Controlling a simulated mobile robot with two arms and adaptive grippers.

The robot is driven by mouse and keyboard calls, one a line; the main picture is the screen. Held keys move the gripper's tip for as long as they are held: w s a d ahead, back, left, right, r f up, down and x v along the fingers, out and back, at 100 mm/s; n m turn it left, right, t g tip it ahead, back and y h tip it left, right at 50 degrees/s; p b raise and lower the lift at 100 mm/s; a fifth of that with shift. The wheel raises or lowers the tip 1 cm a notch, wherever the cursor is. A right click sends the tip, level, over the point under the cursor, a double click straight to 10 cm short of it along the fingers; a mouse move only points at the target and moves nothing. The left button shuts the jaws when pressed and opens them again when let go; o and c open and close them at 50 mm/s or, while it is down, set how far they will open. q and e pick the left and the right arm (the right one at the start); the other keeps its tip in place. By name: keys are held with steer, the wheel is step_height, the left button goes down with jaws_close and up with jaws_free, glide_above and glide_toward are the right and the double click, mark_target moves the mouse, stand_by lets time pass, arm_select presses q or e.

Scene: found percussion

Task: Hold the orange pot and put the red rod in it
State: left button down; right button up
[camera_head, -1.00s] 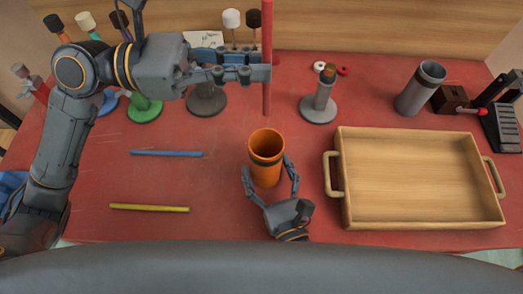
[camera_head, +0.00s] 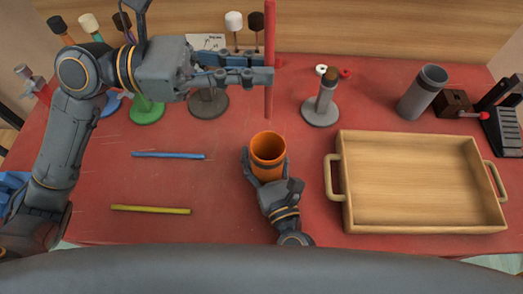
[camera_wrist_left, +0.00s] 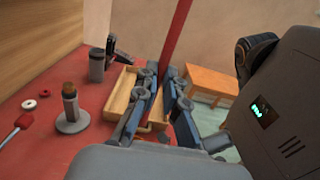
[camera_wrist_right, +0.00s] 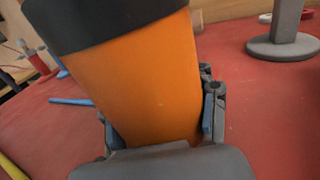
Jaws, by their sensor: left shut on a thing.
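The orange pot (camera_head: 267,171) stands upright on the red table, its open mouth facing up. My right gripper (camera_head: 266,163) has a finger on either side of it. In the right wrist view the pot's orange wall (camera_wrist_right: 150,85) and dark rim fill the space between the fingers; I cannot tell whether both press on it. My left gripper (camera_head: 267,77) is shut on the red rod (camera_head: 269,28) and holds it upright, behind the pot and above the table. The rod also shows between the fingers in the left wrist view (camera_wrist_left: 177,32).
A wooden tray (camera_head: 333,188) is to the right. A grey stand (camera_head: 320,115) and grey cup (camera_head: 421,95) are behind it. A blue rod (camera_head: 168,156) and yellow rod (camera_head: 150,210) lie at left. Several mallets stand at the back left.

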steer(key=shift+c, duration=1.3)
stand_by(0.4)
arm_select(q)
steer(key=shift+f, duration=0.1)
stand_by(0.4)
glide_above(267, 164)
steer(key=w+a, duration=0.3)
step_height(267, 164, down, 13)
steer(key=shift+d, duration=0.25)
stand_by(0.6)
steer(key=shift+w, duration=0.1)
steer(key=c, duration=1.8)
jaws_free()
steer(key=shift+o, duration=0.4)
steer(key=o, duration=0.5)
steer(key=shift+c, duration=0.2)
